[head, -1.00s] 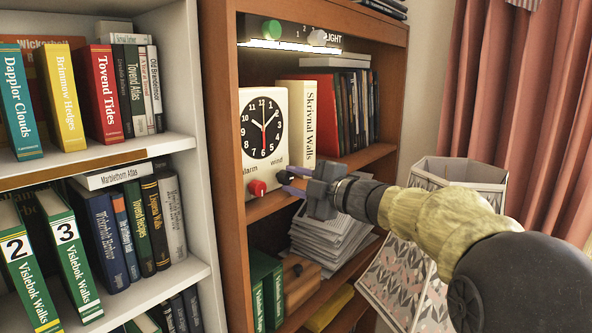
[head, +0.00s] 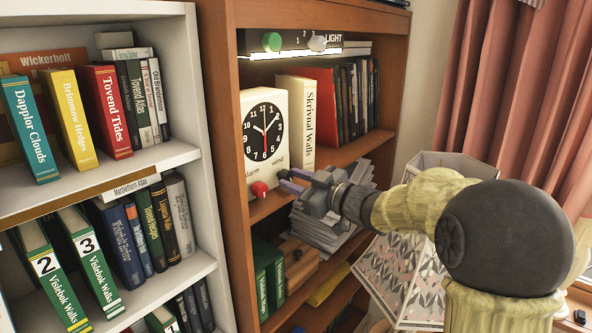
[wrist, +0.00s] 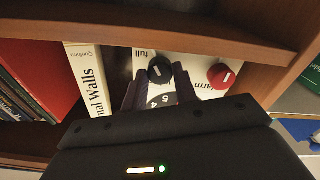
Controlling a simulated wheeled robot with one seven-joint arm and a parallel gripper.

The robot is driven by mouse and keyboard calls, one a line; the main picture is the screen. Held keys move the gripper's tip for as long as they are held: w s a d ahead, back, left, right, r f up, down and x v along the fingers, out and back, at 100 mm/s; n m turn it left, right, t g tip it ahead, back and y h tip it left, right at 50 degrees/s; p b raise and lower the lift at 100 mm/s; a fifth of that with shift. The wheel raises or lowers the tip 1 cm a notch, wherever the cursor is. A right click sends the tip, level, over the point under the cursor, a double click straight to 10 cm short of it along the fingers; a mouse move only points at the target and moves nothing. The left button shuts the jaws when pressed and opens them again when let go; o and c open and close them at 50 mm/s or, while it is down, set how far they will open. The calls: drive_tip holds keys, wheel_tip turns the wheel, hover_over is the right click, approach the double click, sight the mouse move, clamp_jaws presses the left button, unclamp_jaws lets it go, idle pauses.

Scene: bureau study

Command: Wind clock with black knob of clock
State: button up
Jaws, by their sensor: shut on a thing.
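The white clock (head: 281,152) stands on a wooden shelf, its black dial (head: 262,131) facing out. Its red knob (head: 259,189) is at the lower left, by the word "alarm". My gripper (head: 286,181) is at the clock's lower right, below "wind". In the wrist view my gripper (wrist: 159,78) has its two purple-grey fingers on either side of the clock's black knob (wrist: 159,68), shut on it. The red knob (wrist: 221,75) sits beside it, clear of the fingers. In the head view the fingers hide the black knob.
The book "Skrivnal Walls" (head: 308,135) stands right beside the clock. A light panel (head: 290,42) with a green knob hangs above. A paper stack (head: 325,229) lies below my gripper. A patterned lampshade (head: 395,280) is close under my arm.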

drive_tip(key=shift+f+m+p, duration=0.2)
drive_tip(key=shift+m+p, duration=0.5)
drive_tip(key=shift+m, duration=0.4)
drive_tip(key=o, duration=1)
drive_tip(key=shift+c, duration=0.2)
drive_tip(key=shift+r, duration=0.1)
drive_tip(key=b+v, duration=0.6)
drive_tip(key=v, duration=1.1)
drive_tip(key=shift+s+d, duration=0.2)
